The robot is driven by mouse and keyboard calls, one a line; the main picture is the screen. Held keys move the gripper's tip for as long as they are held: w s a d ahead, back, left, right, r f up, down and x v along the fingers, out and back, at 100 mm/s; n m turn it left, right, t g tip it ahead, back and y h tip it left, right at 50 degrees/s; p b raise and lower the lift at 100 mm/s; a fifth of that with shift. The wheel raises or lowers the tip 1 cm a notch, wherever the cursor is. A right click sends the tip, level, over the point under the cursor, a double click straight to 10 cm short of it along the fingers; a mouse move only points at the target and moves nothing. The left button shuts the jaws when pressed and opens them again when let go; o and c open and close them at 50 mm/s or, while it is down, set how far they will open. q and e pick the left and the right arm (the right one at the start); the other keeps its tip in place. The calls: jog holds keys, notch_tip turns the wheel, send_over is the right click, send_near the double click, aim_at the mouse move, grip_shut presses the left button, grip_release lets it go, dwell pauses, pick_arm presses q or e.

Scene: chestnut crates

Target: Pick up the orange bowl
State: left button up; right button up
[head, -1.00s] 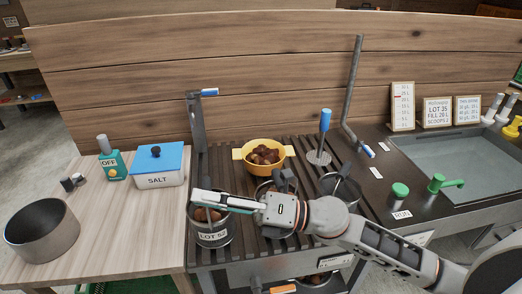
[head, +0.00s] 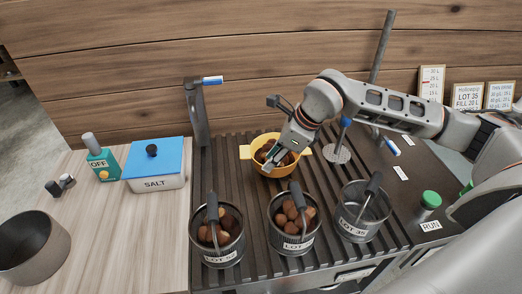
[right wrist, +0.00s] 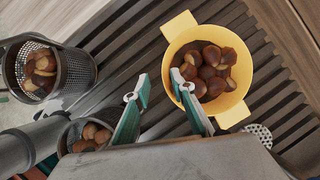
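The orange bowl (head: 262,168) is yellow-orange with two flat side handles and holds brown chestnuts. It stands upright on the dark slatted rack, behind the baskets. My right gripper (head: 270,160) reaches down over it from the right and hides part of its inside. In the right wrist view, the gripper (right wrist: 157,89) is open. One finger appears outside the rim of the bowl (right wrist: 234,102) and the other over its inside; I cannot tell whether either touches. Nothing is between the fingers except perhaps the bowl wall. My left gripper is not in view.
Three mesh baskets, LOT 52 (head: 222,259), a middle one (head: 293,246) and LOT 35 (head: 352,228), stand in front of the bowl. A post with a blue handle (head: 199,115) rises at left. A salt box (head: 154,182) and a grey pot (head: 60,246) stand on the pale table.

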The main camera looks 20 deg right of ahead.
aim_at(265, 175)
jog(key=shift+w+d+h, duration=0.15)
jog(key=shift+d+h, duration=0.25)
jog(key=shift+d, duration=0.35)
jog(key=shift+s+d+r+t+h, duration=0.15)
jog(key=shift+s+r+t+h, duration=0.05)
jog(key=shift+r+t+h, duration=0.1)
jog(key=shift+f, duration=0.25)
jog(key=shift+d+x, duration=0.2)
jog(key=shift+x, duration=0.85)
jog(key=shift+w+a+f, duration=0.1)
jog(key=shift+a+f, duration=0.1)
jog(key=shift+f, duration=0.25)
jog(key=x, duration=0.4)
jog(key=shift+a+f+p, duration=0.15)
jog(key=shift+f+p, duration=0.15)
jog(key=shift+f, duration=0.05)
grip_shut()
jog(key=shift+r, duration=0.1)
